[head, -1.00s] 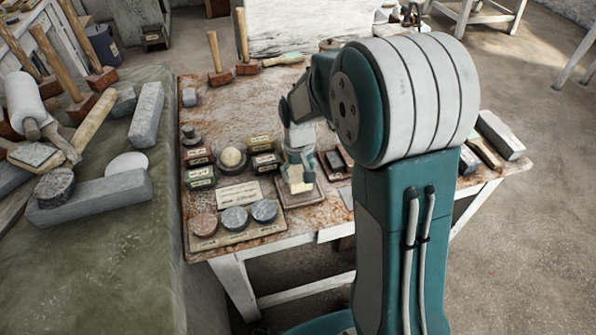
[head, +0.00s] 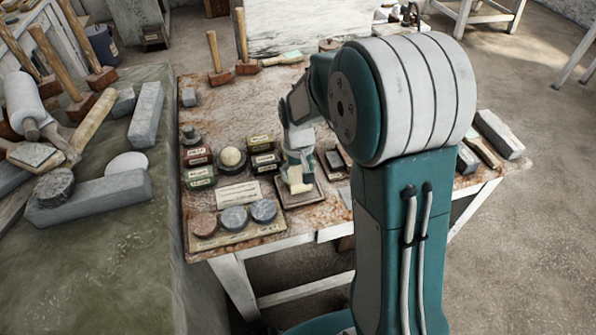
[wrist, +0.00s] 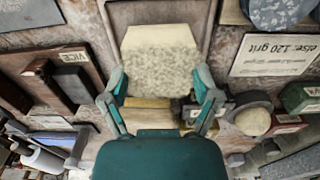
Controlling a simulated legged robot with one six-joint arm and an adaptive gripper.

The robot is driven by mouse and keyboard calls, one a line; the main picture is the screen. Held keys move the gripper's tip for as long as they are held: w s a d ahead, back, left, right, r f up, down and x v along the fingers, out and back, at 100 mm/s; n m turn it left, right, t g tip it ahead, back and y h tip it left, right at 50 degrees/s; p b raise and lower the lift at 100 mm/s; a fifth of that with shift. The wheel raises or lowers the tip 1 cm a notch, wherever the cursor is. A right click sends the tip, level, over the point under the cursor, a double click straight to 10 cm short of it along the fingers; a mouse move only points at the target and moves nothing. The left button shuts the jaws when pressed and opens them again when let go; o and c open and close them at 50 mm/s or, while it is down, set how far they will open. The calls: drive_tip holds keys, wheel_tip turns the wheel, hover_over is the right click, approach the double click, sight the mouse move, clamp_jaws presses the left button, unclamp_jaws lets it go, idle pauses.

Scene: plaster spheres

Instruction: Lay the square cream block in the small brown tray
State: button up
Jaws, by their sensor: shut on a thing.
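My gripper (head: 298,176) is shut on the square cream block (head: 299,187), over the small brown tray (head: 318,199). In the wrist view, the fingers of my gripper (wrist: 160,82) clasp the speckled cream block (wrist: 158,52) from both sides. The brown tray (wrist: 105,22) shows behind and around the block there. The block is over the tray's area, low and close to its floor. I cannot tell whether it touches. My arm and fingers hide part of both.
Left of the tray are a white card (head: 238,192), a board with round stones (head: 234,217), a plaster ball (head: 232,157) and small labelled boxes (head: 200,177). Dark blocks (head: 336,160) sit close on its right.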

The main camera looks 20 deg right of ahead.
drive_tip(key=shift+f, duration=0.6)
drive_tip(key=o, duration=1.1)
drive_tip(key=shift+o, duration=0.2)
drive_tip(key=shift+r, duration=2)
